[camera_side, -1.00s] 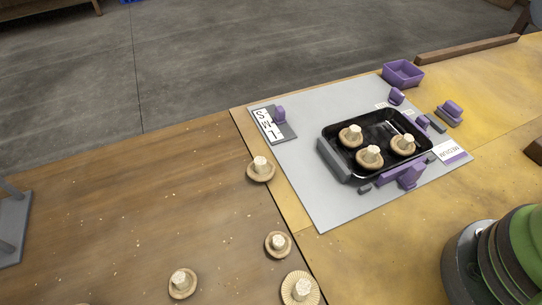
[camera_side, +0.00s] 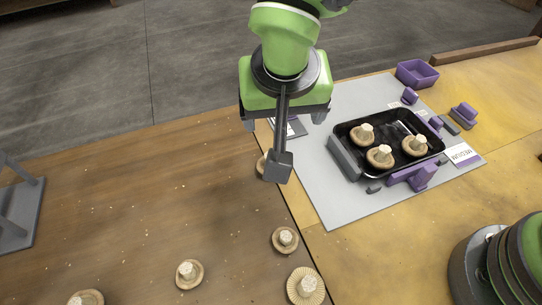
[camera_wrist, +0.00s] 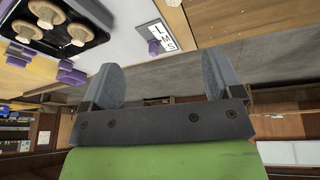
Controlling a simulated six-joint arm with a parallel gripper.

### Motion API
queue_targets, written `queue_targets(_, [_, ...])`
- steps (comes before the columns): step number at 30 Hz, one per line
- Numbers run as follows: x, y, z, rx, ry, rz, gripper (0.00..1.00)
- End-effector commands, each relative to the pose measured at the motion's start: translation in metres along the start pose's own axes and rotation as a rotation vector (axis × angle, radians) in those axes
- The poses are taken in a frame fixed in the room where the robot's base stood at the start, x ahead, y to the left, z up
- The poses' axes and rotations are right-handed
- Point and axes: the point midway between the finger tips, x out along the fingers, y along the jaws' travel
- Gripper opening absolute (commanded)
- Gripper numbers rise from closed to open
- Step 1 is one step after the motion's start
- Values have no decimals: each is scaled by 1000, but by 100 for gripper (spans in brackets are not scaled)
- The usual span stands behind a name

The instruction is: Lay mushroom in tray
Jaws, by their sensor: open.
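My gripper (camera_side: 284,121) is open and empty, above the table near the board's left edge; its two spread grey fingers also show in the wrist view (camera_wrist: 160,62). The black tray (camera_side: 350,172) lies on the grey board to its right. Three brown mushrooms (camera_side: 380,155) sit in it, stems up; they also show in the wrist view (camera_wrist: 23,31). Other loose mushrooms lie stem up on the wood: one (camera_side: 285,240), one (camera_side: 189,273), one (camera_side: 305,287) and one (camera_side: 86,298).
Purple holders (camera_side: 413,177) and grey blocks surround the tray on the grey board (camera_side: 345,212). A lettered plate (camera_side: 296,127) is partly hidden behind my gripper. An empty purple bin (camera_side: 417,73) stands at the back.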

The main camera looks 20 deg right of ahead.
Motion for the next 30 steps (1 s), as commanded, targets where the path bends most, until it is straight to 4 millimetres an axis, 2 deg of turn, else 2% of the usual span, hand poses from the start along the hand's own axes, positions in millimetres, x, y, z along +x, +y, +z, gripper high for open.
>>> queue_targets(1, [12, -10, 10, -15, 8, 10, 85])
queue_targets(6, [30, -24, 25, -24, 28, 22, 85])
queue_targets(13, [64, -24, 25, -22, 30, 25, 85])
queue_targets(20, [84, -23, 24, -23, 29, 23, 85])
queue_targets(27, [120, -23, 21, -23, 29, 23, 85])
queue_targets(30, [127, -23, 20, -22, 29, 23, 85])
